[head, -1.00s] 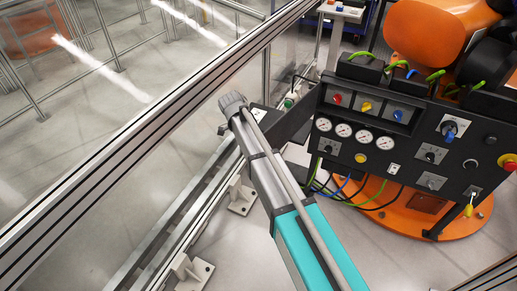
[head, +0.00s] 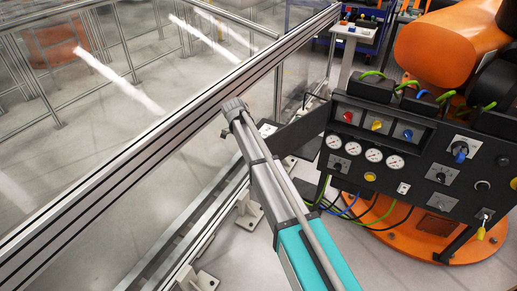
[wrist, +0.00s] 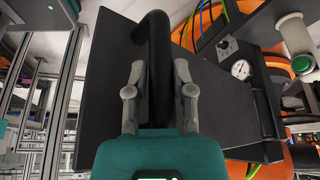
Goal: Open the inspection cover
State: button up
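In the wrist view a dark flat panel, which looks like the inspection cover (wrist: 110,75), fills the middle. A thick black curved handle (wrist: 157,30) stands out from it. My gripper (wrist: 159,75) has one grey finger on each side of the handle. A narrow gap shows between each finger and the handle, so the fingers look open around it, not pressed on it. In the head view the dark cover (head: 302,130) juts out to the left of the control panel, partly behind my arm. My gripper's fingers are hidden there.
The black control panel (head: 400,150) carries gauges, knobs and switches. An orange robot (head: 450,45) stands behind it. A metal-framed clear fence (head: 150,140) runs close along the left of my arm. Loose cables (head: 350,205) hang below the panel.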

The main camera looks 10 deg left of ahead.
jog(key=o, duration=0.4)
jog(key=shift+w+p+v, duration=0.2)
jog(key=shift+p+v, duration=3.5)
jog(key=shift+v, duration=0.25)
jog(key=shift+w+p+v, duration=0.2)
jog(key=shift+p+v, duration=3.45)
jog(key=shift+v, duration=0.35)
jog(key=s+d+n+y, duration=0.1)
jog(key=s+d+n, duration=0.3)
jog(key=d, duration=0.8)
jog(key=s+d+f+n+g+y, duration=0.1)
jog(key=s+d+n, duration=0.35)
jog(key=d, duration=0.75)
jog(key=s+d+n+y, duration=0.1)
jog(key=s+d+n, duration=0.25)
jog(key=d, duration=0.85)
jog(key=s+d+n, duration=0.1)
jog(key=s+d, duration=0.2)
jog(key=s+d+n+y, duration=0.1)
jog(key=s+d+n, duration=0.1)
jog(key=s+d, duration=0.1)
jog(key=s+d+n, duration=0.1)
jog(key=s+d, duration=0.2)
jog(key=s, duration=0.1)
jog(key=shift+f, duration=0.25)
